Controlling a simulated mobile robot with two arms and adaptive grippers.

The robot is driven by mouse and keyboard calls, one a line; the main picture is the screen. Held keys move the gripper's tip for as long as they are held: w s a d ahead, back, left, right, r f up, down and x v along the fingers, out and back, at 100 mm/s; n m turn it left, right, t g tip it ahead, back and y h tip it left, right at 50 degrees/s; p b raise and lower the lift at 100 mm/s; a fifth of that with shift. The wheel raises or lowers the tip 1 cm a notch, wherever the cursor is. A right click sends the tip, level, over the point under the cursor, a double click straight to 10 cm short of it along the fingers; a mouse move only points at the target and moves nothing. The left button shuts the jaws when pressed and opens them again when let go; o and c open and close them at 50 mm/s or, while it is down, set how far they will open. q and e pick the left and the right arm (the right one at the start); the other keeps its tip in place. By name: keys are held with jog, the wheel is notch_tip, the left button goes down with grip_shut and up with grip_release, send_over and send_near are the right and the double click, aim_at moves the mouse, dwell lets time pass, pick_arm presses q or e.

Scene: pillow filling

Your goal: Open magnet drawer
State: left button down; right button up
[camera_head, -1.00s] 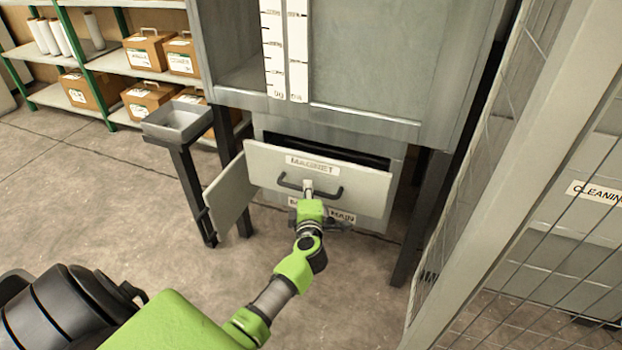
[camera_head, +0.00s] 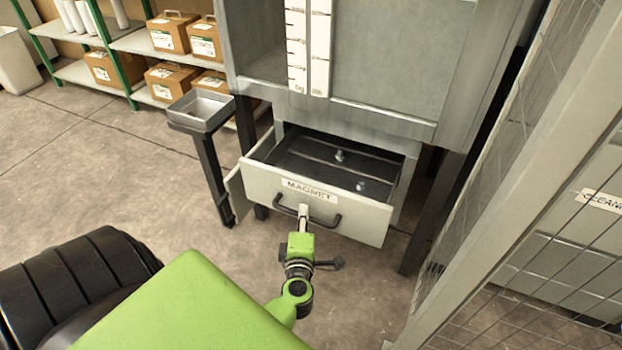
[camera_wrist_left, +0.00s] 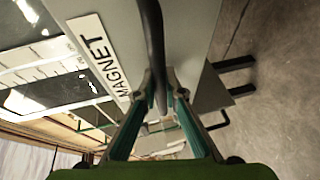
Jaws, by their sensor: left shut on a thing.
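The magnet drawer (camera_head: 355,214) is a pale grey drawer with a "MAGNET" label, low in the grey machine. It stands pulled out, and its dark inside shows with small metal bits in it. Its dark bar handle (camera_head: 325,222) runs across the front. My left gripper (camera_head: 303,209) is shut on this handle, near its middle. In the left wrist view the handle (camera_wrist_left: 151,40) passes between the fingers of the gripper (camera_wrist_left: 161,92), beside the label. My right gripper does not show.
A small grey tray on a stand (camera_head: 200,110) is left of the drawer. A mesh fence with a grey post (camera_head: 500,190) closes off the right side. A shelf with cardboard boxes (camera_head: 168,36) stands at the back left. The floor at left is clear.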

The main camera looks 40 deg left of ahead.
pick_arm(q)
jog(key=s+d+p, duration=0.1)
jog(key=s+d, duration=0.1)
jog(key=s, duration=0.5)
jog(key=shift+s, duration=0.4)
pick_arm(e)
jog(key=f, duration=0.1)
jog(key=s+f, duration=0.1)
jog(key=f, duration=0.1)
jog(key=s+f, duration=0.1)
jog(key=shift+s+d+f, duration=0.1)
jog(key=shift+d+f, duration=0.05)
pick_arm(q)
jog(key=c, duration=2.1)
grip_release()
jog(key=v, duration=1.2)
jog(key=shift+w, duration=0.1)
